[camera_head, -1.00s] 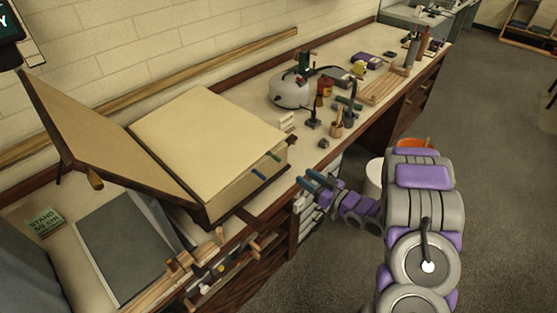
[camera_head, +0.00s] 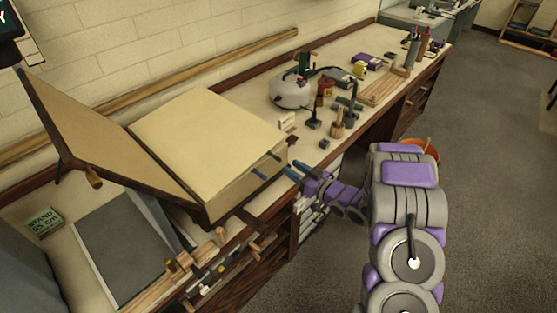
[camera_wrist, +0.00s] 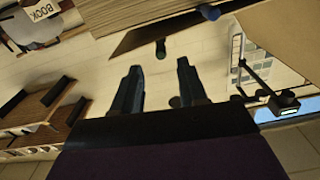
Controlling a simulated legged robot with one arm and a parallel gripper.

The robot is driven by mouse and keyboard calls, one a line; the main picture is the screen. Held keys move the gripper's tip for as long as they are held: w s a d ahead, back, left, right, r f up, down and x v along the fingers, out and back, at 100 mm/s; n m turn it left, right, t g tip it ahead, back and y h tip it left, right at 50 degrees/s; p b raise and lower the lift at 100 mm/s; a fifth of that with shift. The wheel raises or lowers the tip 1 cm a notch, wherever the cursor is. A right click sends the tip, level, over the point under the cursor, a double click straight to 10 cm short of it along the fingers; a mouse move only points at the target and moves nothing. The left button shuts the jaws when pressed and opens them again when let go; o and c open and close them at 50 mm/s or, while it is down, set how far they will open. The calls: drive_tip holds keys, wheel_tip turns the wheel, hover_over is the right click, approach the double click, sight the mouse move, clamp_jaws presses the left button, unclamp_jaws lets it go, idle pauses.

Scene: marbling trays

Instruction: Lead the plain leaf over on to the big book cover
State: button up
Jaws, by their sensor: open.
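The big book lies open on the bench in the head view. Its plain cream top leaf (camera_head: 205,130) lies flat on the thick page block (camera_head: 236,193). The big brown book cover (camera_head: 105,137) stands tilted open to the left of the leaf.
A grey slab (camera_head: 122,245) lies left of the book, with wooden rods and clamps (camera_head: 215,255) along the front edge. A grey kettle-like pot (camera_head: 289,91) and several small tools stand to the right. An orange bucket (camera_head: 425,148) is on the floor behind my arm.

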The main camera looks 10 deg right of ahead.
sight(278, 159)
drive_tip(key=shift+b+x, duration=0.6)
drive_tip(key=shift+x, duration=3.1)
clamp_jaws()
